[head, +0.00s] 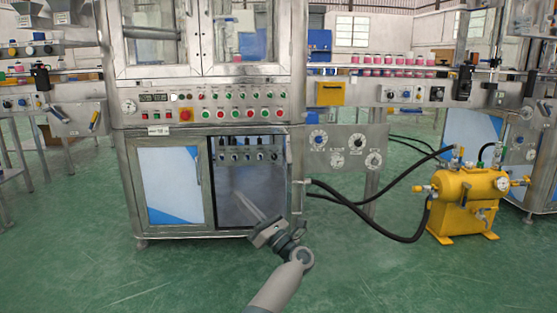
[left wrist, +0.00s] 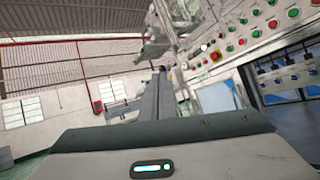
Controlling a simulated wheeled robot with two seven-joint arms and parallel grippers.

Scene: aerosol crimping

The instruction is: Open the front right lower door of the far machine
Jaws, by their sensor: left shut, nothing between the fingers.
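The far machine (head: 213,99) stands in the middle of the head view, with two lower bays at its front. The left lower door (head: 172,180) is shut and has a white and blue panel. In the right lower bay (head: 262,180), a row of dark knobs and a bluish inside show. The right lower door (head: 297,185) appears swung out at the right edge, seen nearly edge-on; its exact angle is unclear. My left gripper (head: 240,199) is shut and empty, in front of this bay, pointing up-left. Its fingers (left wrist: 155,100) also show in the left wrist view. My right gripper is out of view.
A yellow tank (head: 467,203) with gauges stands on the floor at right, joined by black hoses (head: 375,233) to the machine. A gauge panel (head: 345,150) is right of the bay. A conveyor with pink-filled bottles (head: 395,72) runs behind. The green floor in front is clear.

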